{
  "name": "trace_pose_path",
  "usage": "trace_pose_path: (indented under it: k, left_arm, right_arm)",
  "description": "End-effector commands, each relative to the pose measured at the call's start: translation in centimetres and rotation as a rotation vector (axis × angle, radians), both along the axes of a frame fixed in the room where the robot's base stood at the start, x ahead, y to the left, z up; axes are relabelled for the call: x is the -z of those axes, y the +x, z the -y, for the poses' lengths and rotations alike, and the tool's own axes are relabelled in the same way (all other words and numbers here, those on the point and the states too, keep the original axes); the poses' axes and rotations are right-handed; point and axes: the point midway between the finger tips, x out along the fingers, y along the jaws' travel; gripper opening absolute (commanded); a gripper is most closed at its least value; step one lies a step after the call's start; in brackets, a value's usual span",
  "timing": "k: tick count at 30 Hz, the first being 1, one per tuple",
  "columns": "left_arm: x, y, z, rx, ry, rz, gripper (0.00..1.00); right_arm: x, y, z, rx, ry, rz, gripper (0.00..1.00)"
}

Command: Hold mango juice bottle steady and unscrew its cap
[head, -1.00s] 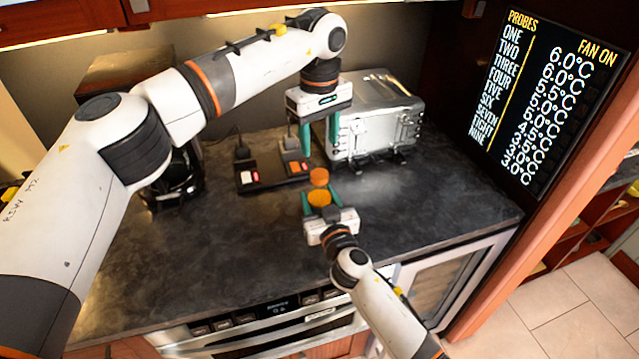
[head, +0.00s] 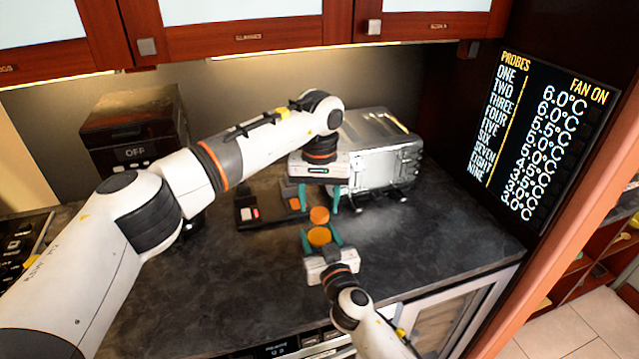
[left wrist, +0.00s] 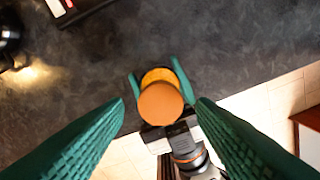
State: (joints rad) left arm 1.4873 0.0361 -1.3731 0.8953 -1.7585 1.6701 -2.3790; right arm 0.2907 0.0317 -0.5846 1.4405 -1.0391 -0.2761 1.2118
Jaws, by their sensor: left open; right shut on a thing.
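The mango juice bottle (head: 319,236) is an orange vessel standing upright near the counter's front, its round orange cap (head: 320,214) on top. My right gripper (head: 321,231) is shut on the bottle's body from the front. My left gripper (head: 318,208) points down over the bottle, open, with its green fingers on either side of the cap. In the left wrist view the cap (left wrist: 160,104) lies between the open fingers (left wrist: 161,101), with gaps on both sides. The bottle body (left wrist: 158,76) shows behind the cap, between the right gripper's fingers.
A silver toaster-like appliance (head: 375,150) stands just behind my left gripper. A dark switch box (head: 258,211) lies left of the bottle. A dark appliance marked OFF (head: 135,125) stands at the back left. The counter (head: 430,225) right of the bottle is clear.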

Motion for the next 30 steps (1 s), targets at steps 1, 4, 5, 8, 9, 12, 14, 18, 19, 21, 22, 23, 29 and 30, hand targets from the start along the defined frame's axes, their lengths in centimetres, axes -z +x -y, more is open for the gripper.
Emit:
trace_pose_path:
  k: [1,4,5,8,9,12,14,18,19,21,22,23,29,30]
  left_arm:
    - [0.7,0.0,0.0,0.000,-0.001,-0.001,0.51]
    - [1.5,0.0,0.0,-0.001,-0.001,-0.002,0.51]
    - [1.7,0.0,0.0,-0.001,0.000,-0.001,0.51]
    - [2.0,0.0,0.0,-0.001,0.000,0.000,0.51]
    - [2.1,0.0,0.0,-0.001,0.000,0.001,0.51]
    - [2.1,0.0,0.0,-0.001,0.000,0.001,0.51]
    - [2.1,0.0,0.0,-0.001,0.000,0.001,0.51]
    - [2.1,0.0,0.0,-0.001,0.000,0.001,0.35]
    - [2.1,0.0,0.0,-0.001,0.000,0.001,0.30]
    - [2.1,0.0,0.0,-0.001,0.000,0.001,0.19]
    - [2.1,0.0,0.0,-0.001,0.000,0.000,0.14]
    - [2.1,0.0,0.0,-0.001,0.000,0.000,0.09]
    - [2.1,0.0,0.0,-0.017,0.000,0.000,0.04]
    - [2.0,0.0,0.0,-0.044,0.000,0.000,0.04]
  right_arm:
    - [0.1,0.0,0.0,0.000,-0.001,-0.002,0.00]
    - [0.1,0.0,0.0,0.000,-0.001,-0.002,0.00]
    - [0.1,0.0,0.0,0.000,-0.001,-0.002,0.00]
    - [0.1,0.0,0.0,0.000,-0.001,-0.002,0.00]
    - [0.1,0.0,0.0,0.000,-0.001,-0.002,0.00]
    - [0.1,0.0,0.0,0.000,-0.001,-0.002,0.00]
    - [0.1,0.0,0.0,0.000,-0.001,-0.002,0.00]
    - [0.1,0.0,0.0,0.000,-0.001,-0.002,0.00]
    - [0.1,0.0,0.0,0.000,-0.001,-0.002,0.00]
    - [0.1,0.0,0.0,0.000,0.000,-0.002,0.00]
    - [0.1,0.0,0.0,0.000,-0.001,-0.002,0.00]
    - [0.1,0.0,0.0,0.000,-0.001,-0.002,0.00]
    - [0.1,0.0,0.0,0.000,0.000,-0.002,0.00]
    - [0.1,0.0,0.0,0.000,0.000,-0.002,0.00]
